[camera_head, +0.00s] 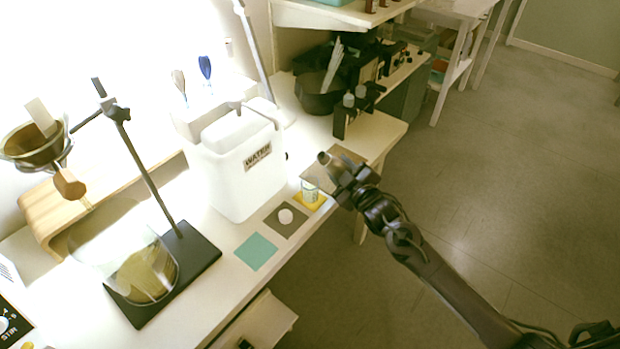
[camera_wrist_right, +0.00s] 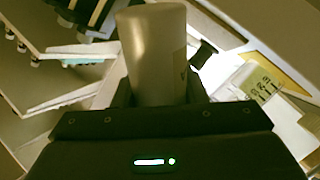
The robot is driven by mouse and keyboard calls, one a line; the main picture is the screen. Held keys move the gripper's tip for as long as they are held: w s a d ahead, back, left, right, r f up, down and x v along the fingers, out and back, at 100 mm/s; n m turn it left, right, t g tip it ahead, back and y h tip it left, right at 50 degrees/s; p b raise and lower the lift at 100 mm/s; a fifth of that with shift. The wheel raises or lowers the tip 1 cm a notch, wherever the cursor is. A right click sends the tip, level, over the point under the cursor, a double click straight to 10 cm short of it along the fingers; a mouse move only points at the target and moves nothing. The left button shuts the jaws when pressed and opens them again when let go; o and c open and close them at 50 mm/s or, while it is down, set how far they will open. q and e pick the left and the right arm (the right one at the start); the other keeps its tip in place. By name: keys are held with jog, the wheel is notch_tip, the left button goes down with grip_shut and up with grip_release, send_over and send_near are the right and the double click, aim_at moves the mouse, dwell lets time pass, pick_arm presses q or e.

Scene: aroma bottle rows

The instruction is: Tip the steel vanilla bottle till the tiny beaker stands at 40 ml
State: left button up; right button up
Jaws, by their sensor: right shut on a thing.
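My right gripper (camera_head: 347,177) is shut on the steel vanilla bottle (camera_head: 326,159), whose end sticks out to the upper left, tilted in the head view. In the right wrist view the bottle (camera_wrist_right: 155,55) is a plain grey-silver cylinder between the fingers, with part of a label at its right edge. The tiny beaker (camera_head: 310,190) stands just left of the gripper, apart from the bottle. The beaker (camera_wrist_right: 252,80) shows dark printed marks in the wrist view; its level is too small to read. My left gripper is not in view.
The beaker is on a yellow mat (camera_head: 322,204). A small white round thing (camera_head: 286,216) lies on a grey mat beside it, then an empty teal mat (camera_head: 256,252). A white WATER container (camera_head: 240,175) stands close behind. A dark rack (camera_head: 345,122) is farther back.

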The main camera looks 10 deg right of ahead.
jog(key=shift+r+m, duration=0.1)
jog(key=shift+m, duration=0.2)
jog(key=m, duration=0.1)
jog(key=m+y, duration=0.1)
jog(key=shift+d+r+m+t, duration=0.15)
jog(key=shift+r+m+t, duration=0.05)
jog(key=shift+m+t, duration=0.1)
jog(key=shift+d+r+m, duration=0.15)
jog(key=shift+r+m, duration=0.05)
jog(key=shift+m, duration=0.8)
jog(key=shift+r+m+t+y+p, duration=0.3)
jog(key=shift+r+m+t+p, duration=0.1)
jog(key=shift+r+m+p, duration=0.2)
jog(key=shift+r+m, duration=0.15)
jog(key=shift+m, duration=0.35)
jog(key=shift+d, duration=0.1)
